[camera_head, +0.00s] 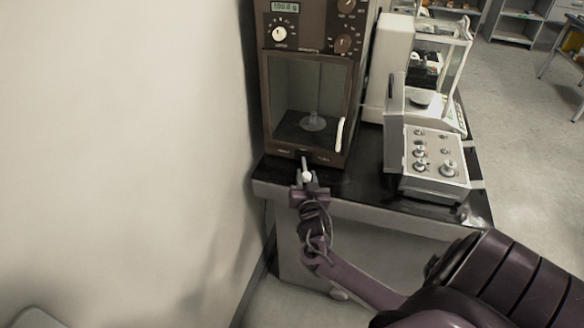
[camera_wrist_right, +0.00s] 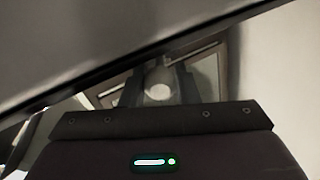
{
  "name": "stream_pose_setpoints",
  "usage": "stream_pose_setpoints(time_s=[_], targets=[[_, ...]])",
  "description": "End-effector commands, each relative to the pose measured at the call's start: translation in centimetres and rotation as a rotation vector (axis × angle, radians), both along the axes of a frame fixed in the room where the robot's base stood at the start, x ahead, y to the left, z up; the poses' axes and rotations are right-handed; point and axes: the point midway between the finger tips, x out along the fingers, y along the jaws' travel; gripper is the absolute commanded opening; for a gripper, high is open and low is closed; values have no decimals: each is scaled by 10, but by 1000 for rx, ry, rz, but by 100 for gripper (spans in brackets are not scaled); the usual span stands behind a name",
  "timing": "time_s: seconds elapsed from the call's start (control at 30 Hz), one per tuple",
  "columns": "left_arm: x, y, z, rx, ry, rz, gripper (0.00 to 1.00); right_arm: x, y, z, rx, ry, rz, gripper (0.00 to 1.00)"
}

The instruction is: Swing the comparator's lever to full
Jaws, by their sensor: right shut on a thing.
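The comparator (camera_head: 308,100) is a brown cabinet with a glass window and dials, standing at the left of the black-topped table against the wall. Its lever (camera_head: 304,163) sticks out from the lower front edge and ends in a white knob (camera_head: 306,176). My right gripper (camera_head: 306,179) is at the table's front edge, shut on the lever at its knob. In the right wrist view, the pale round knob (camera_wrist_right: 158,91) sits between the two dark fingers. The lever's shaft is mostly hidden there. My left gripper is in neither view.
A grey box of metal weights (camera_head: 432,165) with its lid raised stands on the table to the right. Behind it is a glass-cased balance (camera_head: 440,60). The wall (camera_head: 120,140) is close on the left. Open floor (camera_head: 530,110) lies to the right.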

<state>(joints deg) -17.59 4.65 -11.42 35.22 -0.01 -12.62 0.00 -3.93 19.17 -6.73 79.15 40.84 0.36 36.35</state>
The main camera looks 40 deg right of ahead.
Motion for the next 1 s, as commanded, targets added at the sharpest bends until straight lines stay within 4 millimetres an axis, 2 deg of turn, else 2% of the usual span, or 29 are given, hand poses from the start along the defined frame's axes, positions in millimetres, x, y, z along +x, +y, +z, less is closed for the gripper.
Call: stream_pose_setpoints(time_s=[0.23, 0.27, 0.43, 0.77, 1.0], targets=[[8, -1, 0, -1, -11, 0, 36, 0, 0, -1, 1, 2, -1, 0], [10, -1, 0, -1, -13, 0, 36, 0, 0, -1, 1, 2, -1, 29], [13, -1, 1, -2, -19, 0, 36, 0, 0, -1, 1, 1, -1, 50], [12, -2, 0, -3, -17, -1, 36, -3, 3, -1, 1, 2, 0, 50], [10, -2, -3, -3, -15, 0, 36, -34, 25, -3, 3, 3, 1, 50]])
